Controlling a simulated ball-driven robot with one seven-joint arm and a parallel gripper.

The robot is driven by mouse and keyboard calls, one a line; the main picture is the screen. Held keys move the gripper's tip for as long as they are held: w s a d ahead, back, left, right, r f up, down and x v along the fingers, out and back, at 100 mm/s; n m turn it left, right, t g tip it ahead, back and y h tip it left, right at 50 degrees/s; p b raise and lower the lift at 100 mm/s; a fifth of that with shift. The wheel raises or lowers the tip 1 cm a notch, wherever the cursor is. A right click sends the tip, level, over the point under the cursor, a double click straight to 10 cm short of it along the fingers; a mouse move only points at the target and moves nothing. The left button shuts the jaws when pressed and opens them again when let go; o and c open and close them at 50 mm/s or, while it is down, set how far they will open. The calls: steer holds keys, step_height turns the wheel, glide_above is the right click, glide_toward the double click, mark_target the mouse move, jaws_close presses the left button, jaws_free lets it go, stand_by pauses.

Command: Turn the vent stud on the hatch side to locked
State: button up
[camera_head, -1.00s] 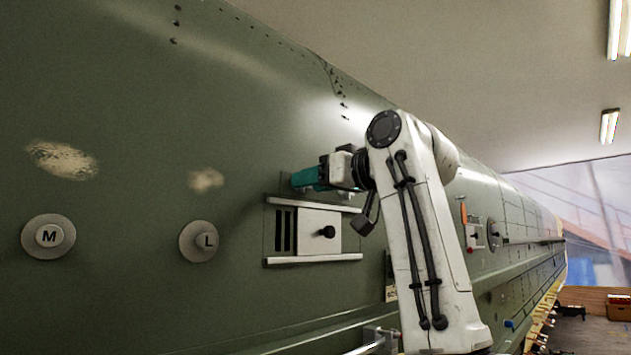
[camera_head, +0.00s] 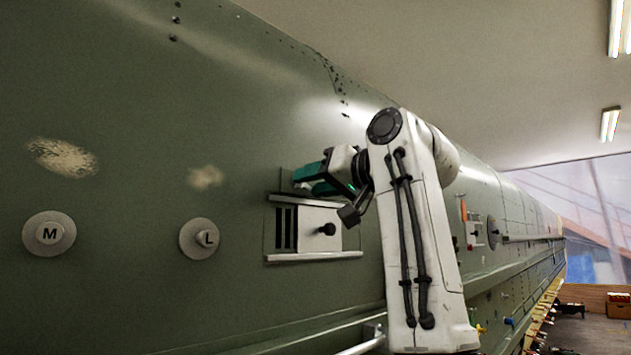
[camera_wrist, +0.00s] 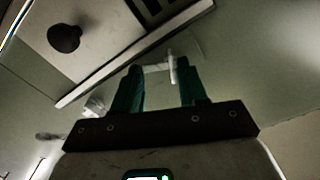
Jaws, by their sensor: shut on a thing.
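My gripper (camera_head: 305,180), with teal fingers, is at the green fuselage side, just above the upper rail of the vent panel (camera_head: 320,216). In the wrist view my gripper (camera_wrist: 158,70) is shut on a small pale piece (camera_wrist: 157,68), which looks like the vent stud; the fingers cover much of it. A thin pale tab stands up by the right fingertip. The stud is hidden by the fingers in the head view. Its locked or unlocked marking cannot be read. The vent panel, with a black knob (camera_head: 327,229) and dark slots, also shows in the wrist view (camera_wrist: 95,30).
Round grey discs marked M (camera_head: 49,234) and L (camera_head: 199,239) sit on the skin at left. Pale rails edge the vent panel top and bottom (camera_head: 315,256). A ledge runs along the lower fuselage. More fittings (camera_head: 475,232) lie beyond my arm at right.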

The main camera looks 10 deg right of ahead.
steer(key=o, duration=1.1)
steer(key=shift+c, duration=0.2)
steer(key=b+v, duration=0.4)
steer(key=v, duration=0.7)
steer(key=shift+b, duration=0.4)
